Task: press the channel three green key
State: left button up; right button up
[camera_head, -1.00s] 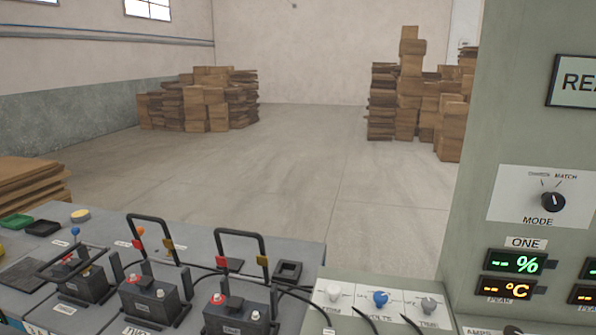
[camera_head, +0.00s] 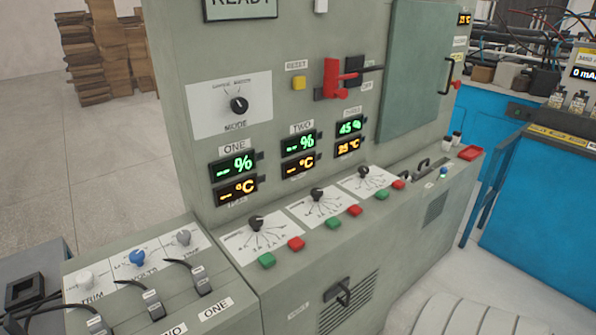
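The channel three green key (camera_head: 382,194) is on the sloped front ledge of the grey-green cabinet, below the black dial (camera_head: 364,172) under the label THREE. A red key (camera_head: 398,184) sits just to its right. The channel three displays read about 45 % in green (camera_head: 350,127) and about 25 °C in orange (camera_head: 347,147). Channel two has its own green key (camera_head: 333,223) and red key (camera_head: 354,210); channel one has a green key (camera_head: 267,261) and red key (camera_head: 296,244) nearer me. Neither of my grippers is in view.
A red lever (camera_head: 335,78) and a yellow reset button (camera_head: 299,83) are on the panel above. A handle (camera_head: 338,291) sticks out from the cabinet front. A lower console with a blue knob (camera_head: 136,258) stands at left. A blue bench (camera_head: 540,200) is at right.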

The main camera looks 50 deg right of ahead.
aim_at(382, 194)
jog(key=z, duration=1.5)
